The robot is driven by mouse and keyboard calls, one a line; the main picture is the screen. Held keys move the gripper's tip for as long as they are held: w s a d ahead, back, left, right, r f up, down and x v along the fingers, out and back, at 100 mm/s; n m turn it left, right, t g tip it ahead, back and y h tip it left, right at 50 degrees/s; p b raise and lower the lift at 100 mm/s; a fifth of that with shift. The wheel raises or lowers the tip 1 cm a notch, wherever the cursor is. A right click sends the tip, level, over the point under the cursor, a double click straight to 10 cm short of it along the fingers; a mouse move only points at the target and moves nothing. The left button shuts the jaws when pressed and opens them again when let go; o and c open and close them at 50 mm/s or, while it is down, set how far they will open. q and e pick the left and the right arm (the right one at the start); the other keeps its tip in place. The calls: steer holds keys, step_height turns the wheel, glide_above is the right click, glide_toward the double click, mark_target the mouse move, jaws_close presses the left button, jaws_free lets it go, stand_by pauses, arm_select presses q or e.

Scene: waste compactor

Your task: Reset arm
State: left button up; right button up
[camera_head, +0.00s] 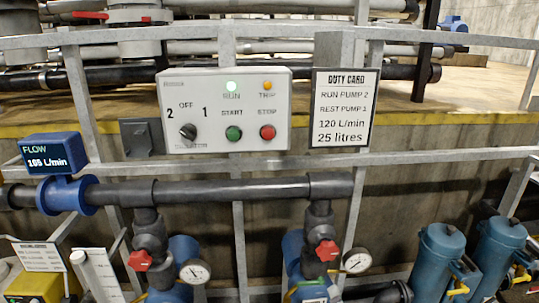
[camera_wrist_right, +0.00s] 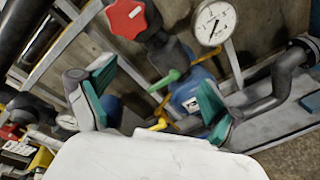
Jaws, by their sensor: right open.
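My right gripper (camera_wrist_right: 155,98) shows in the right wrist view, with its two teal-padded fingers spread apart and nothing between them. I cannot tell which of the two pumps this is. Neither gripper shows in the head view. The head view shows the control box (camera_head: 225,110) with a black selector knob (camera_head: 188,131), a green start button (camera_head: 233,133) and a red stop button (camera_head: 267,132).
A duty card (camera_head: 344,108) hangs right of the box. A blue flow meter (camera_head: 52,153) is on the left. A horizontal pipe (camera_head: 230,190) runs above two red valve handles (camera_head: 140,260) and gauges. Blue canisters (camera_head: 440,255) stand at the right. Grey railings cross the view.

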steer(key=s+d+f+m+g, duration=0.1)
steer(key=s+f+m+g, duration=0.3)
steer(key=f, duration=0.6)
steer(key=s+d+f+m+g, duration=0.1)
steer(key=s+f+m, duration=0.3)
steer(key=f, duration=0.5)
steer(key=s+d+f+m+g, duration=0.25)
steer(key=s+f, duration=0.35)
steer(key=f, duration=0.4)
steer(key=s+a+f+m+g, duration=0.1)
steer(key=s+f+m+g, duration=0.3)
steer(key=s+f, duration=0.5)
steer(key=s+a+f+m+g, duration=0.1)
steer(key=s+f+m+g, duration=0.3)
steer(key=s, duration=2)
step_height(320, 180, down, 5)
steer(key=m, duration=0.5)
steer(key=shift+s+a, duration=0.35)
steer(key=shift+r, duration=0.1)
